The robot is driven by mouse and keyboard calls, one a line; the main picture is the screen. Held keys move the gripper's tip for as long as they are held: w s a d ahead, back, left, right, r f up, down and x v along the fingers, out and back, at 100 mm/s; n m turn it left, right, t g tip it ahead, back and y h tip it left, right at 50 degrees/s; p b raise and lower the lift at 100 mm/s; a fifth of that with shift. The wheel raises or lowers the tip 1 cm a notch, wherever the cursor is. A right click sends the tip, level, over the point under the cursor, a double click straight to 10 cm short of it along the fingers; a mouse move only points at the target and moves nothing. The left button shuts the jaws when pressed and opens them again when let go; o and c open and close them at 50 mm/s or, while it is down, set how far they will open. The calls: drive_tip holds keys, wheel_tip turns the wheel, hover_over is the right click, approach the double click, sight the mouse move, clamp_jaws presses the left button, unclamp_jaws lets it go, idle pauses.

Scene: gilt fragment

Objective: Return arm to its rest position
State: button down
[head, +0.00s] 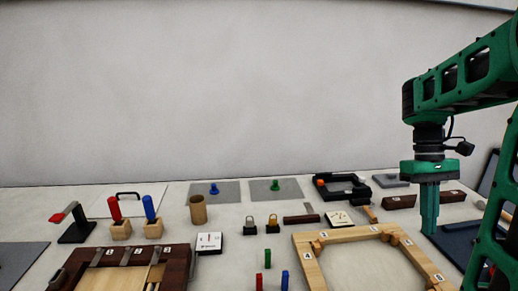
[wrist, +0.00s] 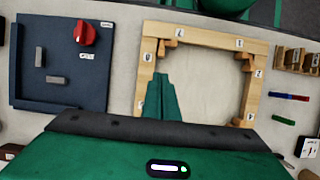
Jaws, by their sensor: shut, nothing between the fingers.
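My green gripper (head: 429,226) hangs from the green arm at the right of the head view, pointing down. Its fingers are together with nothing between them. In the wrist view the shut fingers (wrist: 162,100) show in front of the wooden frame's left part. The light wooden frame (head: 308,263) lies on the table to the left of the gripper in the head view. In the head view the gripper is over or beside the dark blue board (head: 462,240); its height above the table is hard to tell.
The wrist view shows the blue board (wrist: 35,95) with a red knob (wrist: 85,33) and grey blocks. Red (head: 115,208) and blue (head: 149,208) handles, a tan cup (head: 198,210), padlocks (head: 272,224) and a dark wooden box (head: 72,265) stand to the left. The air above the table's middle is clear.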

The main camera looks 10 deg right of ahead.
drive_tip(key=s+a+f+m+t, duration=0.1)
drive_tip(key=s+a, duration=0.1)
drive_tip(key=s, duration=0.2)
drive_tip(key=s+a+f+m+t, duration=0.1)
drive_tip(key=s+a+f+m, duration=0.1)
drive_tip(key=s, duration=0.2)
drive_tip(key=s+a+f+m+t, duration=0.1)
drive_tip(key=s+a+m+t, duration=0.1)
drive_tip(key=s, duration=0.2)
drive_tip(key=shift+a+f, duration=0.25)
drive_tip(key=shift+a, duration=0.1)
drive_tip(key=shift+s+a+f+m, duration=0.15)
drive_tip(key=shift+a+f+m, duration=0.15)
drive_tip(key=shift+a, duration=0.1)
